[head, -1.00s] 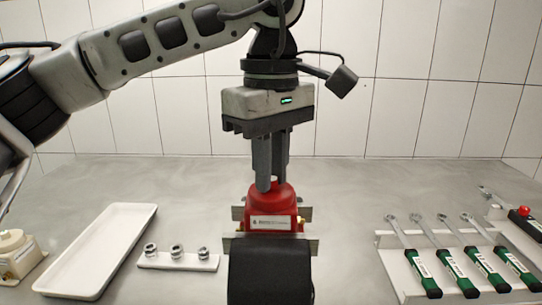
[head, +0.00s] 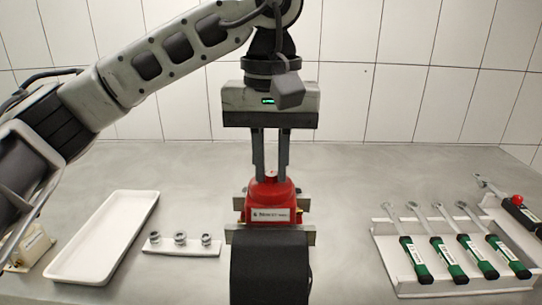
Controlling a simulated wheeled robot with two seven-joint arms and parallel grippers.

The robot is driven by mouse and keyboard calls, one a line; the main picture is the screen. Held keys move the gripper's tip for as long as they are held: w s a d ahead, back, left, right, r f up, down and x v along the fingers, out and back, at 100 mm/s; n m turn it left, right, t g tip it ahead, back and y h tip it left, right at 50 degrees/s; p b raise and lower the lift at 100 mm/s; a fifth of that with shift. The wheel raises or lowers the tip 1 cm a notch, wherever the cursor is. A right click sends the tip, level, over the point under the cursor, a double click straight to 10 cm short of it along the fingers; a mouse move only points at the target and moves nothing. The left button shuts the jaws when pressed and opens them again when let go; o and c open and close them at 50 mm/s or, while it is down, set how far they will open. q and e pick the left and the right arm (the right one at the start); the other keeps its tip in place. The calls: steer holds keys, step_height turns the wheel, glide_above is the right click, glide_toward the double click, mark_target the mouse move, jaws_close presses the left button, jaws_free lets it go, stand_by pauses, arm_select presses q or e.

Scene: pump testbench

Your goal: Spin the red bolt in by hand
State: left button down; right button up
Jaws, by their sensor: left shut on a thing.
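The red pump (head: 271,196) with a white label stands in the middle of the bench, between grey metal plates. The red bolt (head: 271,176) shows as a small piece at the top of the pump, upright between my fingertips. My left gripper (head: 271,174) points straight down over the pump, shut on the bolt, with one finger on each side of it. The bolt's lower part is hidden, so its depth in the pump cannot be told. My right gripper is not in view.
A dark block (head: 270,268) hides the front below the pump. At left are an empty white tray (head: 66,259) and a small holder with metal rings (head: 180,240). At right, a white rack (head: 389,270) holds several green-handled wrenches (head: 450,257). Bare bench lies between.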

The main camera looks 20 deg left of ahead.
arm_select(q)
steer(key=shift+r+m, duration=0.15)
steer(key=shift+m, duration=0.25)
stand_by(0.3)
steer(key=c, duration=1.3)
jaws_free()
steer(key=shift+c, duration=0.2)
